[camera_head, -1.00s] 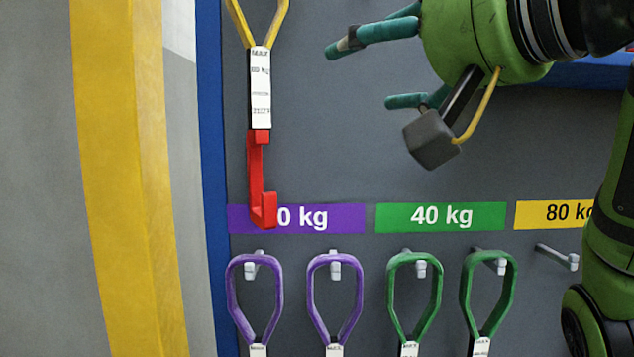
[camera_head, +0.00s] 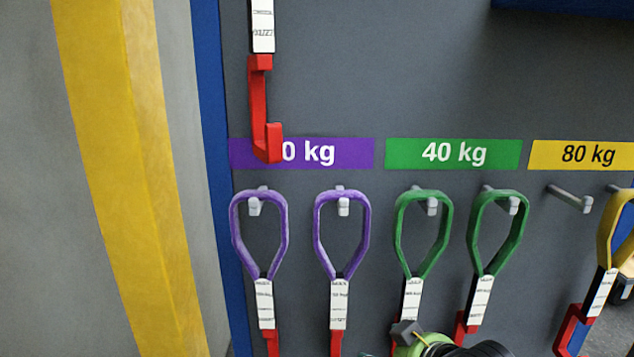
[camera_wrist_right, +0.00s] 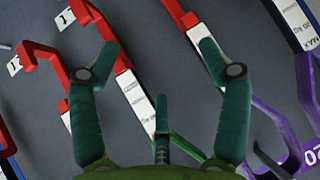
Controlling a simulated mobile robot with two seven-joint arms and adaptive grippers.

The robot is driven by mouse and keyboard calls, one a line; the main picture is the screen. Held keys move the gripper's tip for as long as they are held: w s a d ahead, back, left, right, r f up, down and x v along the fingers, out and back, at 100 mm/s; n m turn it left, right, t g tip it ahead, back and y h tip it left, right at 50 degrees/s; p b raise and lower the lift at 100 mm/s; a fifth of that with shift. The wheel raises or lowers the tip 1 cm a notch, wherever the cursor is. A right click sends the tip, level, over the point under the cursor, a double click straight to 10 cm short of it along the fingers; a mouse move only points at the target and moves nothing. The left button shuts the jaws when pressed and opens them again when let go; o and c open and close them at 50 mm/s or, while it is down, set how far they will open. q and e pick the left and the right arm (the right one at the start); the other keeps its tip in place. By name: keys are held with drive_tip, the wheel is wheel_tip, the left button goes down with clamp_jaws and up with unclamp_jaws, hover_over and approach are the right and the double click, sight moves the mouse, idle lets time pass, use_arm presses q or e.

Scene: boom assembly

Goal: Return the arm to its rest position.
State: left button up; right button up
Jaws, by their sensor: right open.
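My right arm shows only as a small green and black part (camera_head: 430,346) at the bottom edge of the head view, in front of the lower ends of the green slings. In the right wrist view my right gripper (camera_wrist_right: 160,65) has its teal fingers spread, with nothing between them. Slings and red hooks on the grey board lie behind the fingers there; I cannot tell the distance. My left gripper is in neither view. In the head view a sling with a white tag (camera_head: 262,28) and red hook (camera_head: 260,110) hangs at upper left, its top cut off.
Purple slings (camera_head: 343,240) and green slings (camera_head: 422,235) hang on pegs below the purple label and the 40 kg label (camera_head: 453,153). An empty peg (camera_head: 570,198) and a yellow sling (camera_head: 605,228) are at right. A yellow post (camera_head: 120,150) stands at left.

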drive_tip(key=s+d+f+g+h, duration=0.2)
drive_tip(key=s+d+f+g, duration=0.1)
drive_tip(key=s+f, duration=0.85)
drive_tip(key=s+d+f+g+h, duration=0.1)
drive_tip(key=s+d+f+g, duration=0.25)
drive_tip(key=s+f, duration=0.8)
drive_tip(key=s+f+b, duration=0.3)
drive_tip(key=f, duration=1.1)
drive_tip(key=s+f+b, duration=0.2)
drive_tip(key=f+b, duration=0.1)
drive_tip(key=f, duration=1.1)
use_arm(q)
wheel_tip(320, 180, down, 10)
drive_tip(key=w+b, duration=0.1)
drive_tip(key=b, duration=0.3)
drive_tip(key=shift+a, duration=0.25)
use_arm(e)
drive_tip(key=s+d+f+g, duration=0.1)
drive_tip(key=s+d+f, duration=0.2)
drive_tip(key=s+f, duration=1.2)
wheel_tip(320, 180, down, 2)
drive_tip(key=shift+s+d+f+g+h, duration=0.15)
drive_tip(key=shift+f+g+h, duration=0.05)
drive_tip(key=shift+g+h, duration=0.15)
